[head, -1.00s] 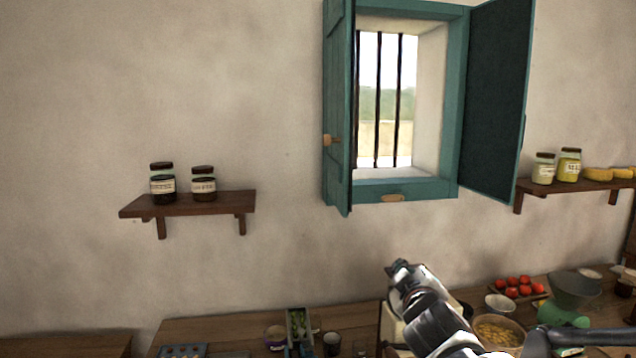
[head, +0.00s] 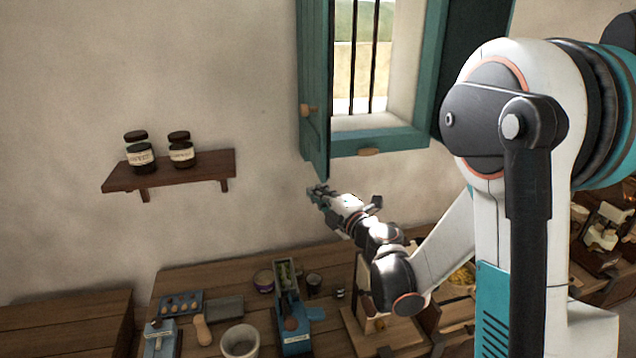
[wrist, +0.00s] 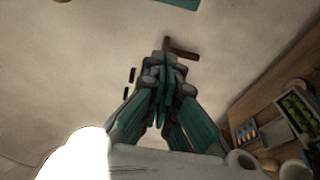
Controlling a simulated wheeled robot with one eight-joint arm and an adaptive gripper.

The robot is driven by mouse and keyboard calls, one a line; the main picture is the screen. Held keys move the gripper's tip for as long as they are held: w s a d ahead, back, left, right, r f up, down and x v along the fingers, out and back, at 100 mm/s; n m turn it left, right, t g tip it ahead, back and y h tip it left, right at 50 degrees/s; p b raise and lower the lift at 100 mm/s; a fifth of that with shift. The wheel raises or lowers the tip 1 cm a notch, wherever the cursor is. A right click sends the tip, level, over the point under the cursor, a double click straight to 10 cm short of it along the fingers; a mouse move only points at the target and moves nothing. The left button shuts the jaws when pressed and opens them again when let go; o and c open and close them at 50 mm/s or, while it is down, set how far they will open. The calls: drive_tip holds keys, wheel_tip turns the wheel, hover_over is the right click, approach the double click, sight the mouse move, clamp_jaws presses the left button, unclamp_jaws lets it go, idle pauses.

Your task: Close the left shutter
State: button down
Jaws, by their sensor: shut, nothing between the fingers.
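The left shutter (head: 314,90) is a teal panel swung open, seen nearly edge-on at the left of the barred window in the head view. A wooden knob (head: 309,110) sticks out from it. My gripper (head: 316,192) is just below the shutter's lower corner, apart from the knob. In the wrist view my gripper (wrist: 164,62) has its fingers together with nothing between them. A teal piece shows at the top edge of the wrist view; I cannot tell which part it is.
The right shutter (head: 468,60) stands open, partly hidden by my arm. A wall shelf (head: 170,171) with two jars is to the left. Below, the table (head: 236,279) holds a blue box, a mug and other items. The wall between shelf and window is clear.

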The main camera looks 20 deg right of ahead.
drive_tip(key=w+d+p, duration=0.1)
drive_tip(key=w+p, duration=0.1)
drive_tip(key=w, duration=0.6)
drive_tip(key=shift+w+d, duration=0.15)
drive_tip(key=shift+d, duration=0.25)
